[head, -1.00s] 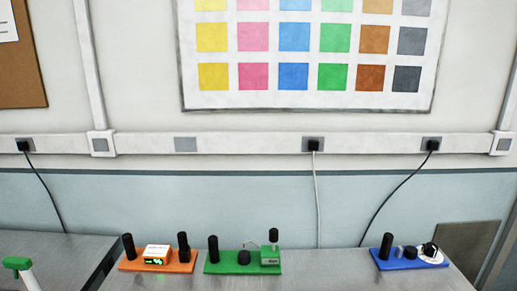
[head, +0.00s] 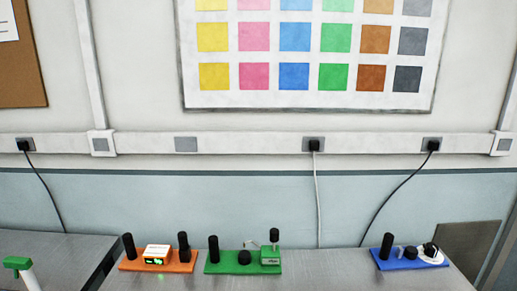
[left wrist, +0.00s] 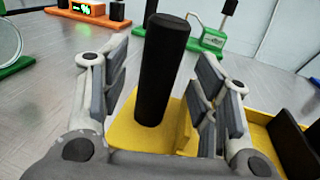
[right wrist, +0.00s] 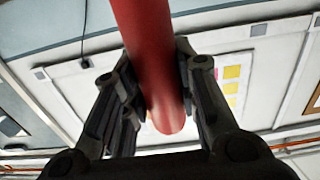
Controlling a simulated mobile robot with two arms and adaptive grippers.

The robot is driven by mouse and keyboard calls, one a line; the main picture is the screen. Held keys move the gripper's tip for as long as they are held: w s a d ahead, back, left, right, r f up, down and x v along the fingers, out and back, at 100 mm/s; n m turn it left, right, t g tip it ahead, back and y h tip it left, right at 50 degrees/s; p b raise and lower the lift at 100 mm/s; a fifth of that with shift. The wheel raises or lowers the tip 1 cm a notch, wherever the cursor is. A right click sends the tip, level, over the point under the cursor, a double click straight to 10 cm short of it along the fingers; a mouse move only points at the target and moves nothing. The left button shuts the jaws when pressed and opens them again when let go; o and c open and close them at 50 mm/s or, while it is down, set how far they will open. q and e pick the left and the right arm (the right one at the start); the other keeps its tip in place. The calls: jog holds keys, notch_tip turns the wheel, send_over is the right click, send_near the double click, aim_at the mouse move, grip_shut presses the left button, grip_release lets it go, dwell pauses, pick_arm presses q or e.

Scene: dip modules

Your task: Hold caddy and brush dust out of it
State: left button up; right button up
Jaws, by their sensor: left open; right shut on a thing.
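In the left wrist view a black upright post (left wrist: 161,70) stands on a yellow base (left wrist: 126,136), which looks like the caddy. My left gripper (left wrist: 160,62) is open, with one finger on each side of the post and gaps between. In the right wrist view my right gripper (right wrist: 158,62) is shut on a red rounded rod (right wrist: 143,25), which looks like the brush handle. Its rounded end shows between the fingers; the other end runs out of the picture, and no bristles show. Neither gripper shows in the head view. No dust can be made out.
On the grey table, an orange module (head: 129,264), a green module (head: 223,268) and a blue module (head: 392,264) stand toward the wall, each with black posts. A green-topped tool (head: 17,263) is at far left. Yellow parts with black pieces (left wrist: 291,145) lie right of the post.

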pick_arm(q)
jog(key=shift+x, duration=1.25)
grip_shut()
